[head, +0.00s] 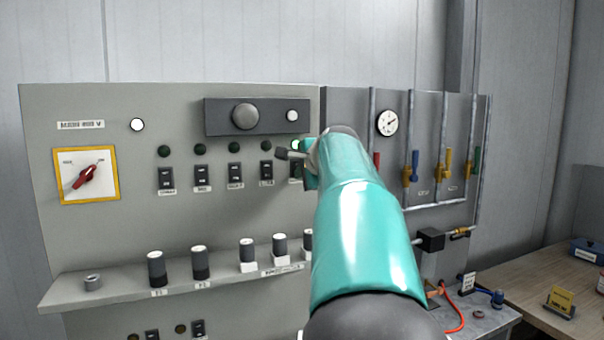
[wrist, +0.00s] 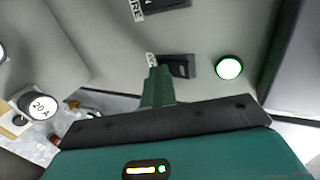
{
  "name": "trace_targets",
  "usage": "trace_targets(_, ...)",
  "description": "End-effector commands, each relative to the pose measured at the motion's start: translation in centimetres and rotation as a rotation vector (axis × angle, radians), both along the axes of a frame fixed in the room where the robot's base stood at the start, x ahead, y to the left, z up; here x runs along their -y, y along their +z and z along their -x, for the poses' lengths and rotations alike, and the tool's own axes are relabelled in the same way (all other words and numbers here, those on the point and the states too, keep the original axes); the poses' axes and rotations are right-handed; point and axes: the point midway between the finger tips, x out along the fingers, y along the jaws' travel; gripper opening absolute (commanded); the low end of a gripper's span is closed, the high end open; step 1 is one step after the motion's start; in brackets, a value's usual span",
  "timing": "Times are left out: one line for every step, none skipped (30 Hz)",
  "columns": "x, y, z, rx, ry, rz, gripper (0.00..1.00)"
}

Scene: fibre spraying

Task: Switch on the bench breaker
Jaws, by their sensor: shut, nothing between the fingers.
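A grey panel (head: 110,230) carries a row of black rocker breakers with small label strips, each below a round lamp. The rightmost breaker (head: 295,172) is partly hidden by my gripper in the head view. In the wrist view this breaker (wrist: 182,66) is just beyond the fingertips, and its label is partly covered and unreadable. The lamp (wrist: 229,67) beside it glows bright white-green; it also shows lit in the head view (head: 295,145). My gripper (wrist: 158,72) is shut and empty, with its tips at or very close to the breaker; contact cannot be told.
The other lamps in the row, such as one at left (head: 164,151), are dark. A red rotary switch (head: 86,177) sits at far left. Cylindrical fuses (head: 198,262) stand on a ledge below. Pipes with coloured valves (head: 411,170) and a gauge (head: 387,122) are at right.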

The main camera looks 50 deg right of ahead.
Motion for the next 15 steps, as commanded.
trace_targets(0.0,-0.1,0.0,-0.001,0.0,-0.001,0.0)
trace_targets(0.0,-0.1,0.0,0.0,0.0,-0.001,0.0)
trace_targets(0.0,-0.1,0.0,0.0,0.0,-0.001,0.0)
trace_targets(0.0,0.0,0.0,0.0,0.0,-0.002,0.0)
trace_targets(0.0,0.0,0.0,0.0,0.0,-0.002,0.0)
trace_targets(0.0,0.1,0.0,0.001,0.0,-0.001,0.0)
trace_targets(0.0,0.2,0.0,0.001,0.0,-0.001,0.0)
trace_targets(0.0,0.3,0.0,0.001,0.0,-0.001,0.0)
trace_targets(0.0,0.5,0.0,0.001,0.001,-0.001,0.0)
trace_targets(0.0,0.6,-0.1,0.001,0.002,0.0,0.0)
trace_targets(0.0,0.8,-0.1,0.002,0.002,0.0,0.0)
trace_targets(0.0,1.0,-0.1,0.002,0.001,0.002,0.0)
trace_targets(-0.1,1.2,-0.1,0.004,0.002,0.004,0.0)
trace_targets(-0.1,1.5,-0.1,0.004,0.001,0.005,0.0)
trace_targets(-0.1,1.7,-0.1,0.006,0.001,0.006,0.0)
